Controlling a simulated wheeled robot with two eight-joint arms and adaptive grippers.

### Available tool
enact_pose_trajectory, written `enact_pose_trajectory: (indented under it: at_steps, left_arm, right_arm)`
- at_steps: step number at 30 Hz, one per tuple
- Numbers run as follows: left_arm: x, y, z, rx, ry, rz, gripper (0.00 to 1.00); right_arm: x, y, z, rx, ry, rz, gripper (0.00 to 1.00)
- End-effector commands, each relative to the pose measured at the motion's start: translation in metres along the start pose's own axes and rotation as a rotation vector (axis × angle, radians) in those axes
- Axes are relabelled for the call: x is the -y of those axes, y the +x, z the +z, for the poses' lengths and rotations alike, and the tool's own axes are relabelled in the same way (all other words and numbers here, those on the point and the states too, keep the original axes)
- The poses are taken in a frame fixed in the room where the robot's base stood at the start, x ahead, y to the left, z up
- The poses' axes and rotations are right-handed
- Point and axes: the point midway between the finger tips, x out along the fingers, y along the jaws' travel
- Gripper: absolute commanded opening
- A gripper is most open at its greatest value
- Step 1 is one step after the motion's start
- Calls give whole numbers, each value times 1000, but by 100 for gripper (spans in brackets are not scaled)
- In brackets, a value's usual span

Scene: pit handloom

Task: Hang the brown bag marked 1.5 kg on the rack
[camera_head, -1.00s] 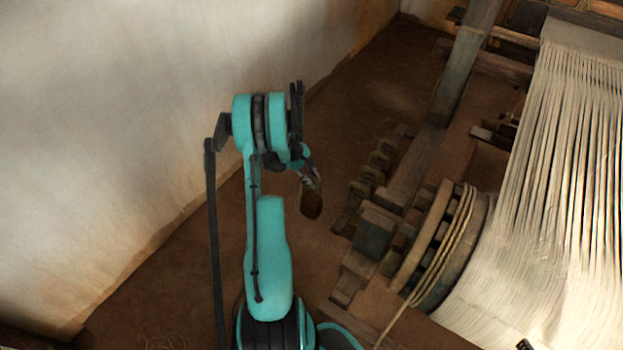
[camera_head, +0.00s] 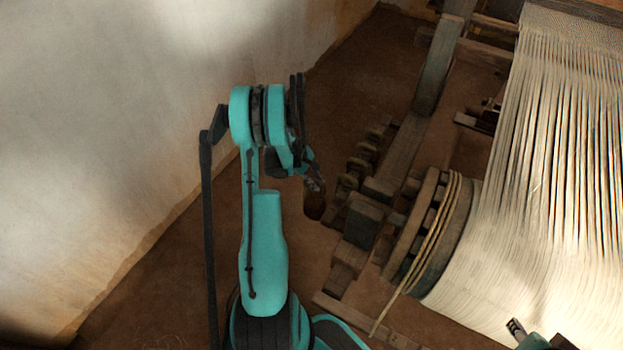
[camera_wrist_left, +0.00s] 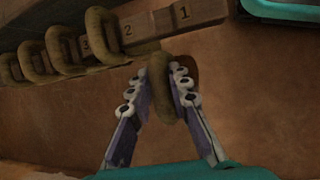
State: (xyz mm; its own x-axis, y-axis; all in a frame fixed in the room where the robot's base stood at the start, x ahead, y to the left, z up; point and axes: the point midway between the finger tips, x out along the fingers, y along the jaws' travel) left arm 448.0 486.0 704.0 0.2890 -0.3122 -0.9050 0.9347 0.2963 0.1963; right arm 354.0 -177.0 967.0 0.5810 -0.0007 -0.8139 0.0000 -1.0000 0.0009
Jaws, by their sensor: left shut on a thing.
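My left gripper (camera_head: 314,184) is shut on the ring-like top of a brown bag (camera_head: 315,207), which hangs below the fingers. In the left wrist view the ring (camera_wrist_left: 160,82) sits between the two fingers (camera_wrist_left: 164,95). The bag's body is mostly hidden there, and no weight mark is readable. The rack (camera_wrist_left: 150,24) is a wooden bar marked 1, 2 and 3. The held ring is close to the bar, near the 1; I cannot tell if they touch. My right gripper (camera_head: 516,328) shows only in part at the lower right, its jaws unclear.
Several other brown rings (camera_wrist_left: 62,50) hang along the rack by the higher numbers. In the head view the loom's wooden drum (camera_head: 432,235) and white warp threads (camera_head: 560,190) stand to the right. A pale wall (camera_head: 100,130) is at left, with brown floor between.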

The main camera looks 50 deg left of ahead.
Motion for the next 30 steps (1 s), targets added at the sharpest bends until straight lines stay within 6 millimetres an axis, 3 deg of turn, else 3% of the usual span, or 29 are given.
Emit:
enact_pose_trajectory:
  at_steps: [30]
  left_arm:
    - [1,29,63,2,2,0,0]
  right_arm:
    - [0,-5,-4,0,0,0,40]
